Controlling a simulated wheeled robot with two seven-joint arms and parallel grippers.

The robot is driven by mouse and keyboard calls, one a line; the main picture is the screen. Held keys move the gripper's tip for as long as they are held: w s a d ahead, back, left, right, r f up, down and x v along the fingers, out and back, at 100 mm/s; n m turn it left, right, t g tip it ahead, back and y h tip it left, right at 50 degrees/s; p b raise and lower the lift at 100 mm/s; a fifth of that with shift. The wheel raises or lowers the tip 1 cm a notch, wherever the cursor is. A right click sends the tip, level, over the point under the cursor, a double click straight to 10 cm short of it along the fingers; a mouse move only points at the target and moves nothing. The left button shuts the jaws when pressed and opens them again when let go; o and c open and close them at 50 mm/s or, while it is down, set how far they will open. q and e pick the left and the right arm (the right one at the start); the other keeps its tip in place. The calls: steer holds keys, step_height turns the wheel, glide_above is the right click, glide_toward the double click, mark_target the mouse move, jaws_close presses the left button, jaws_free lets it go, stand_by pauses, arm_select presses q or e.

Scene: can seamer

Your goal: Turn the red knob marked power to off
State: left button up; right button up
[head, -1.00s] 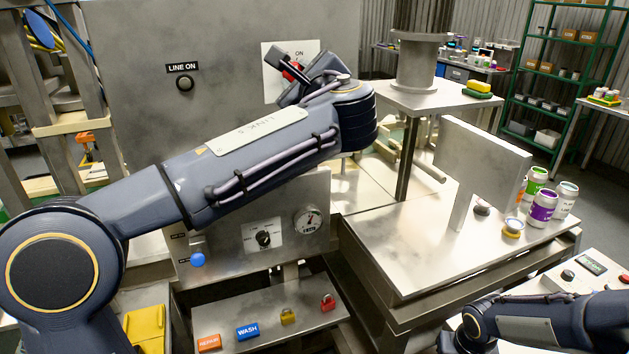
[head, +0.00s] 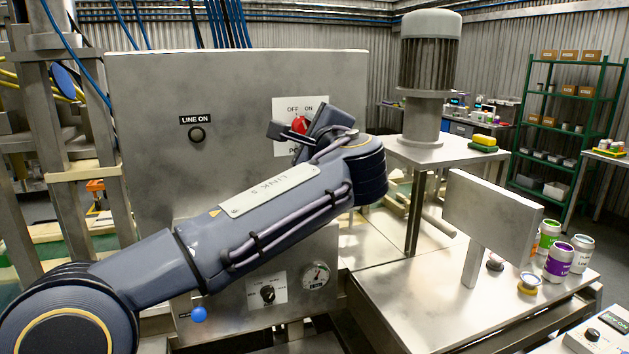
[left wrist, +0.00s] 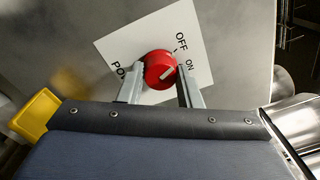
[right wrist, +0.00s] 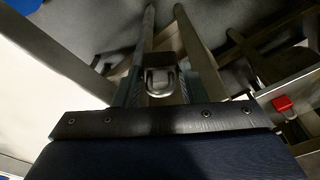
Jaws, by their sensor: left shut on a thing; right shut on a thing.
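The red power knob (head: 300,125) sits on a white plate (head: 283,148) marked OFF and ON, on the big grey cabinet. My left gripper (head: 297,130) is at the knob and partly covers the plate. In the left wrist view its two fingers (left wrist: 160,72) are closed on opposite sides of the red knob (left wrist: 158,62). The knob's pale pointer line aims towards the ON side of the plate. My right gripper (right wrist: 160,85) shows only in its wrist view, shut on a grey metal piece with a U-shaped loop (right wrist: 158,88).
A LINE ON lamp (head: 197,135) is left of the knob plate. Below my left arm are a small selector (head: 267,294), a gauge (head: 316,275) and a blue knob (head: 199,314). Cans (head: 559,262) stand on the table at right. A red item (right wrist: 283,103) shows in the right wrist view.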

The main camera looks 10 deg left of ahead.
arm_select(q)
steer(key=o, duration=1)
steer(key=shift+c, duration=0.2)
arm_select(e)
steer(key=shift+f, duration=0.2)
arm_select(q)
steer(key=b+v, duration=0.2)
steer(key=v, duration=1)
arm_select(e)
step_height(320, 180, down, 2)
